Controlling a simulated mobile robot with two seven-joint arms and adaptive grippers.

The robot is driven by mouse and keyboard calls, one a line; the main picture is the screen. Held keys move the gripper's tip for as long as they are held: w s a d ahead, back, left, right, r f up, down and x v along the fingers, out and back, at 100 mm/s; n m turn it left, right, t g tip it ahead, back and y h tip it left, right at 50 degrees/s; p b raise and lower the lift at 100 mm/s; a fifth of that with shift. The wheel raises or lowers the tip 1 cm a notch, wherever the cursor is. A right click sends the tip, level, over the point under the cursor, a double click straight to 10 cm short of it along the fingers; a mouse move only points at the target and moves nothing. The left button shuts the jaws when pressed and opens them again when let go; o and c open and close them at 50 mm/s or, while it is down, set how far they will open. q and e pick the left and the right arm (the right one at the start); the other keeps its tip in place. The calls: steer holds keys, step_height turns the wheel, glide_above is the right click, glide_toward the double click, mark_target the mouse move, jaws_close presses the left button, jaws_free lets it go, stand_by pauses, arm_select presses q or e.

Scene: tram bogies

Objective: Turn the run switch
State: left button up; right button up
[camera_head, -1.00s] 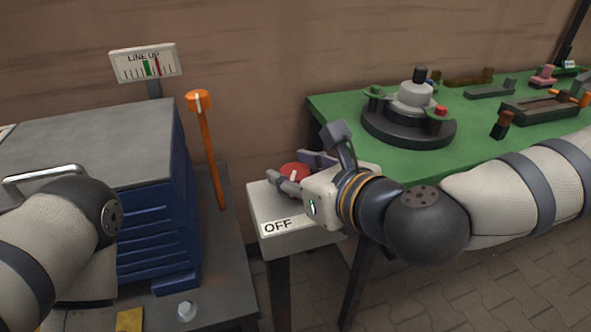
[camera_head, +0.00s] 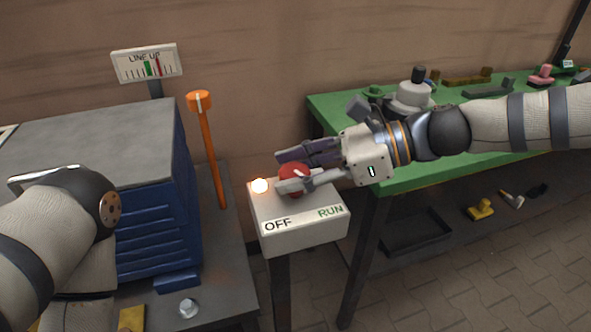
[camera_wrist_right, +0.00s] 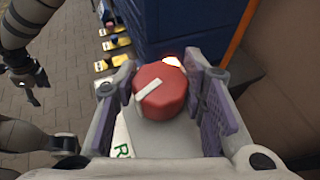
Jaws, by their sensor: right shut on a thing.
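The run switch is a red round knob (camera_head: 294,178) on top of a pale box (camera_head: 305,228) marked OFF on the left and RUN on the right. My right gripper (camera_head: 294,170) comes in from the right and is shut on the knob, one finger on each side. A lamp (camera_head: 260,186) glows at the box's back left corner. My left gripper (camera_wrist_right: 26,82) shows small in the right wrist view; its finger opening is unclear.
A blue cabinet (camera_head: 150,235) and an orange-topped lever (camera_head: 200,102) stand left of the box. A LINE UP gauge (camera_head: 146,63) is behind. A green table (camera_head: 335,112) with several parts stands at right, beneath my right arm.

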steer(key=n+g, duration=0.1)
steer(key=n+g+b, duration=0.1)
steer(key=shift+f+g, duration=0.25)
steer(key=shift+g, duration=0.05)
arm_select(q)
steer(key=shift+s+f+g, duration=0.4)
steer(key=shift+s+f, duration=0.6)
steer(key=shift+f, duration=0.05)
arm_select(e)
steer(key=shift+n+g, duration=0.7)
steer(key=shift+g, duration=0.1)
arm_select(q)
steer(key=shift+b, duration=0.3)
arm_select(e)
steer(key=shift+r, duration=0.1)
steer(key=o, duration=1.2)
steer(key=shift+a, duration=0.1)
steer(key=shift+r, duration=0.1)
